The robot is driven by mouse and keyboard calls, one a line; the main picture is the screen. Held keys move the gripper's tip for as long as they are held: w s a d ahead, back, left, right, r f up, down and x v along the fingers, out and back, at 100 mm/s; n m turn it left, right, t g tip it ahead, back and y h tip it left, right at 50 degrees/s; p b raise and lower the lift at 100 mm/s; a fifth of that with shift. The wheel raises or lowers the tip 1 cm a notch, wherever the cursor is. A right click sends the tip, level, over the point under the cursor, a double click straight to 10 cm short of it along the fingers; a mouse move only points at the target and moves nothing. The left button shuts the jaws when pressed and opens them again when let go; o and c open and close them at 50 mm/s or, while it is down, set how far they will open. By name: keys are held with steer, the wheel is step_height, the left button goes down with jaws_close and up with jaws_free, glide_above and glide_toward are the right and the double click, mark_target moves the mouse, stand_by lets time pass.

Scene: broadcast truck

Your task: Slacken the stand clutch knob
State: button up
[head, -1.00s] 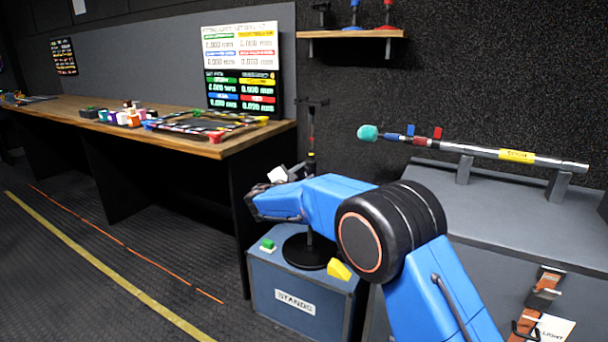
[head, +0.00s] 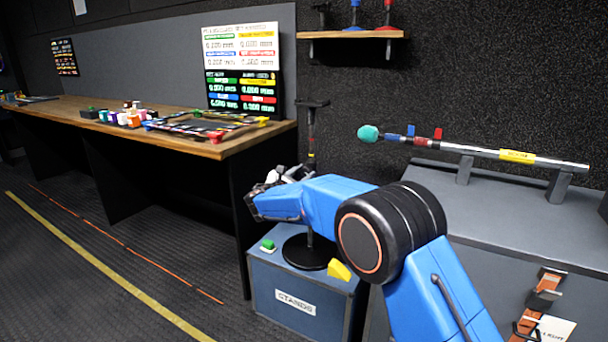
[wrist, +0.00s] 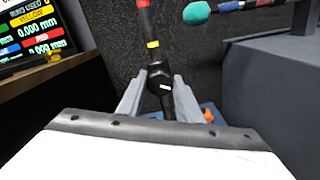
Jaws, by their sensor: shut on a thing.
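The stand has a dark upright pole (head: 311,143) with a short crossbar on top and a round black base (head: 309,250). Red and yellow bands on the pole show in the wrist view (wrist: 149,22). The black clutch knob (wrist: 165,88), with a small white mark, sits on the pole below the bands. My gripper (wrist: 163,80) is shut on the knob, with one grey finger on each side of it. In the head view my gripper (head: 290,175) is at the pole, and the knob is hidden there.
The stand is on a blue box labelled STANDS (head: 295,300), with a green block (head: 267,246) and a yellow wedge (head: 339,270). A wooden counter (head: 225,148) is at left. A microphone boom (head: 500,154) rests on a grey cabinet (head: 520,215) at right.

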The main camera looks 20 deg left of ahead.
steer(key=shift+a+f, duration=0.1)
steer(key=shift+f, duration=0.1)
steer(key=o, duration=1)
steer(key=shift+s, duration=0.1)
steer(key=shift+o, duration=0.2)
steer(key=shift+r, duration=0.1)
steer(key=shift+s, duration=0.1)
steer(key=s+a, duration=0.1)
steer(key=s, duration=1.6)
steer(key=shift+a, duration=0.15)
